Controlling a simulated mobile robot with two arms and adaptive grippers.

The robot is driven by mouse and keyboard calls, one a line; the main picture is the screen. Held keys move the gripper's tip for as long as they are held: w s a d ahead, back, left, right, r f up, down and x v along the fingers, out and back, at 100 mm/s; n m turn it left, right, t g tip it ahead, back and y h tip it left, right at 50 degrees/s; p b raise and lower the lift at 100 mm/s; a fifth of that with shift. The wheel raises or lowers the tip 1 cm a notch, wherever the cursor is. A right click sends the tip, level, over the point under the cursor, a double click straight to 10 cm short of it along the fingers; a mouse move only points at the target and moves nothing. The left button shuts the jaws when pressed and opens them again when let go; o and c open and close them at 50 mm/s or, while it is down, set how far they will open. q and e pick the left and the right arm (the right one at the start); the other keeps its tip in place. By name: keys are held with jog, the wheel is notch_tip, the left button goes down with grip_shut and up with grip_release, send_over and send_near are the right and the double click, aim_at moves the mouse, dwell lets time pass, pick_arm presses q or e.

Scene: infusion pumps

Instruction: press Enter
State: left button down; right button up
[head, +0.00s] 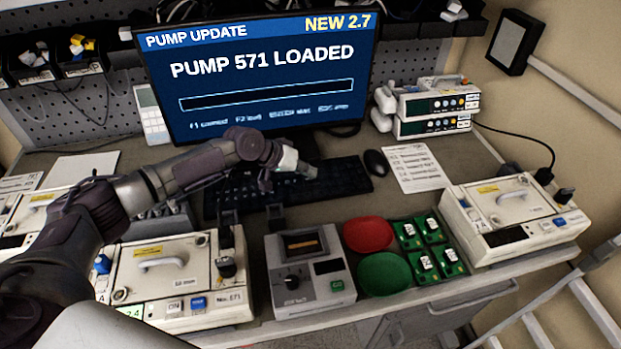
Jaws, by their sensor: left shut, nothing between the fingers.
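A black keyboard (345,180) lies on the bench below the monitor (260,120). The monitor reads "PUMP UPDATE", "NEW 2.7" and "PUMP 571 LOADED" above a dark, empty bar. My left arm comes in from the left, and my left gripper (304,168) is over the upper middle of the keyboard, shut and empty. The gripper and wrist hide part of the keys. The key labels are too small to read, so I cannot tell which key is Enter or whether the fingertips touch a key. My right gripper is not in view.
A mouse (376,163) and a printed sheet (414,167) lie right of the keyboard. In front are a pump marked 571 (170,290), a grey test box (309,272), a red disc (368,233), a green disc (385,273) and another pump (508,214).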

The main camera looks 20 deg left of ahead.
aim_at(308, 179)
pick_arm(q)
jog(key=shift+f, duration=0.4)
dwell(0.6)
jog(key=shift+r+p, duration=0.55)
jog(key=shift+r, duration=0.3)
notch_tip(308, 179, up, 5)
jog(key=p, duration=0.4)
